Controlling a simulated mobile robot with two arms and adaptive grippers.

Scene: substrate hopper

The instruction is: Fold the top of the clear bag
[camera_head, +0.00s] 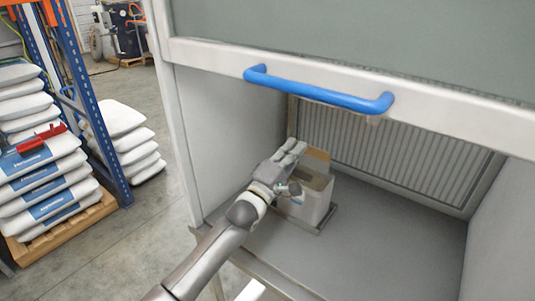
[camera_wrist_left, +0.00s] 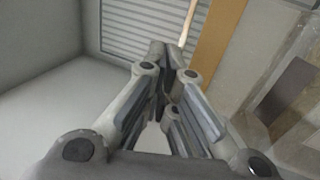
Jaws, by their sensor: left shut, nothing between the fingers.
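My left gripper (camera_head: 292,155) reaches into the hopper from the left, over the near-left side of a white box (camera_head: 308,207). Its fingers are shut and empty; the left wrist view shows them drawn together (camera_wrist_left: 168,75). The box stands open, with a brown cardboard flap (camera_head: 318,156) raised at its back. In the left wrist view, clear film that looks like the clear bag (camera_wrist_left: 262,50) is to the right of the fingers, beside a brown cardboard strip (camera_wrist_left: 218,40). In the head view, I cannot make out the bag's top edge. My right gripper is out of view.
A slatted panel (camera_head: 390,150) forms the hopper's back. A blue handle (camera_head: 320,92) is on the raised front door above the opening. The hopper floor (camera_head: 400,235) right of the box is clear. Stacked white sacks (camera_head: 45,185) stand outside at the left.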

